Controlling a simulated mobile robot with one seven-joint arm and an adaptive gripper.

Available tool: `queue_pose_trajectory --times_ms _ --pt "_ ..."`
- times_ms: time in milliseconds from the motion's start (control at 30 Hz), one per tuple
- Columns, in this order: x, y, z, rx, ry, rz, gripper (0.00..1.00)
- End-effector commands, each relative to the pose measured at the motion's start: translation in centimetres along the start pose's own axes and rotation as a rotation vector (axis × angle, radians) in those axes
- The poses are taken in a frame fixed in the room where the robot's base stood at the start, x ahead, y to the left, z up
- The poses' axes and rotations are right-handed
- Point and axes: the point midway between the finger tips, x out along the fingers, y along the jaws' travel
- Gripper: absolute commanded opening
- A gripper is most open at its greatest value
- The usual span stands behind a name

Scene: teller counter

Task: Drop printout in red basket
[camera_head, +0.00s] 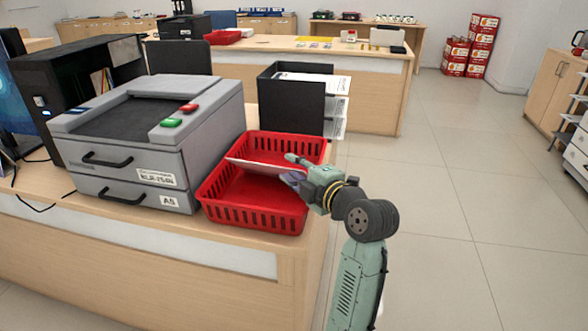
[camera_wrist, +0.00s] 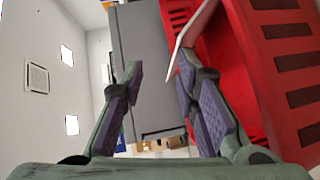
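The printout (camera_head: 258,164) is a thin white sheet lying slanted across the upper part of the red basket (camera_head: 252,218). Its right end is close to my gripper (camera_head: 289,168), which is over the basket's right side. In the wrist view my gripper (camera_wrist: 159,68) is open, with a clear gap between its fingers. There the printout (camera_wrist: 190,38) shows edge-on by the tip of the right finger, not between both fingers. I cannot tell whether it touches that finger. The red basket (camera_wrist: 250,75) fills the right of the wrist view.
A grey printer (camera_head: 150,130) stands left of the basket on the wooden counter (camera_head: 290,262). A black file holder (camera_head: 290,98) with papers stands behind the basket. Open tiled floor lies to the right. Red and white boxes (camera_head: 470,45) are stacked far back.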

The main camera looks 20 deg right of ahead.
Motion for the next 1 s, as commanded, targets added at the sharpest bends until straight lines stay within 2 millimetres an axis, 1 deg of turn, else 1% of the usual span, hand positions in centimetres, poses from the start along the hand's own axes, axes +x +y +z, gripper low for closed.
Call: queue_pose_trajectory --times_ms 67,167,400,500,600,767,1000 --pt "-0.7 0.0 0.1 0.001 -0.003 0.001 0.28" --pt "-2.2 0.1 0.1 0.0 -0.005 0.003 0.28" --pt "-7.4 0.1 0.2 0.001 -0.006 0.003 0.28" --pt "-9.3 0.0 0.1 0.0 -0.005 0.002 0.28" --pt "-10.6 0.1 0.1 0.0 -0.003 0.002 0.28" --pt "-11.8 0.0 0.0 0.0 -0.001 0.0 0.28" --pt "-11.9 0.0 0.0 0.0 -0.001 0.0 0.28"
